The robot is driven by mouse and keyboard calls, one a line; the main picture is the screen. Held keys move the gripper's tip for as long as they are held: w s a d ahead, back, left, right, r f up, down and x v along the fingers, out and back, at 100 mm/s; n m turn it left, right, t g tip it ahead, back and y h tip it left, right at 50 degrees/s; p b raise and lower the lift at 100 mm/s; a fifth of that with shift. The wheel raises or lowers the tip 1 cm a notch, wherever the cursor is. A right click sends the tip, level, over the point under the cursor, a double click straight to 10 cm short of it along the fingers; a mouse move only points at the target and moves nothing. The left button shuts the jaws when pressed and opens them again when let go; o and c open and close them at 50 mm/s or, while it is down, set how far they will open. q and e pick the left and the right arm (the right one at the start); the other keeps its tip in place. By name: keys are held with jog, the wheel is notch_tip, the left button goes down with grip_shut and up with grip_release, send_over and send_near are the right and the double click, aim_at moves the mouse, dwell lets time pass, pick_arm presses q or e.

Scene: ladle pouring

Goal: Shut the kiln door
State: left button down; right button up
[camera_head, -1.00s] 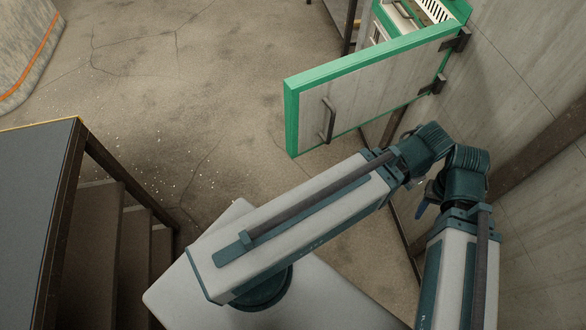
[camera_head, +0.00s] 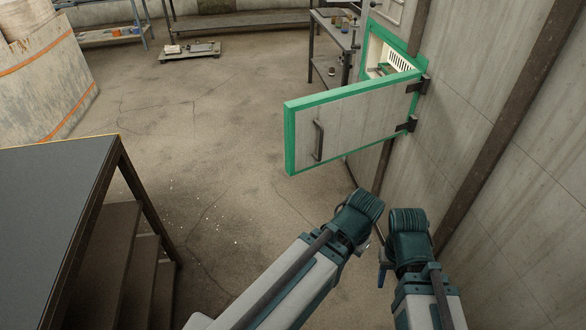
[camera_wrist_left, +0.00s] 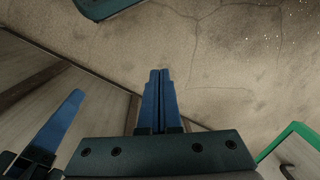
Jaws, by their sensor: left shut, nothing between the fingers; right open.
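The kiln door (camera_head: 365,128), a pale grey panel with a green edge, stands swung open from two dark hinges on its right side. Its dark bar handle (camera_head: 319,141) is near the free left edge. Behind it the green-framed kiln opening (camera_head: 376,59) is lit inside. In the left wrist view the door's green edge (camera_wrist_left: 292,137) shows at the lower right. My left gripper (camera_wrist_left: 159,75) is shut and empty, apart from the door.
A dark-topped table with steps (camera_head: 55,190) stands at the left. A concrete wall (camera_head: 500,130) with brown posts runs along the right. A workbench (camera_head: 333,50) stands behind the door. The floor (camera_head: 220,150) left of the door is clear.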

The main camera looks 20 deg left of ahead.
pick_arm(q)
jog(key=w+a+f+n+b, duration=0.1)
jog(key=w+a+f+b, duration=0.1)
jog(key=a+f+b, duration=0.3)
jog(key=w+a+f+n+t+y+b, duration=0.1)
jog(key=w+a+f+b, duration=0.15)
jog(key=f+b, duration=0.3)
jog(key=w+a+f+b, duration=0.2)
jog(key=a+f+b, duration=0.2)
jog(key=f, duration=0.2)
jog(key=w+a+r+t+y, duration=0.2)
jog(key=w+a+r+y, duration=0.1)
jog(key=w+a+y, duration=0.15)
jog(key=w+d+r+m+t+y, duration=0.1)
jog(key=w+r+m+t+y, duration=0.2)
jog(key=r, duration=0.6)
jog(key=w+d+r+m+t+y, duration=0.1)
jog(key=w+r+m+t+y, duration=0.2)
jog(key=r, duration=0.5)
jog(key=w+t+y+b, duration=0.1)
jog(key=w+t, duration=0.1)
jog(key=w, duration=0.1)
jog(key=shift+w+d+r+y, duration=0.15)
jog(key=shift+d+r+y, duration=0.1)
jog(key=shift+r+y, duration=0.15)
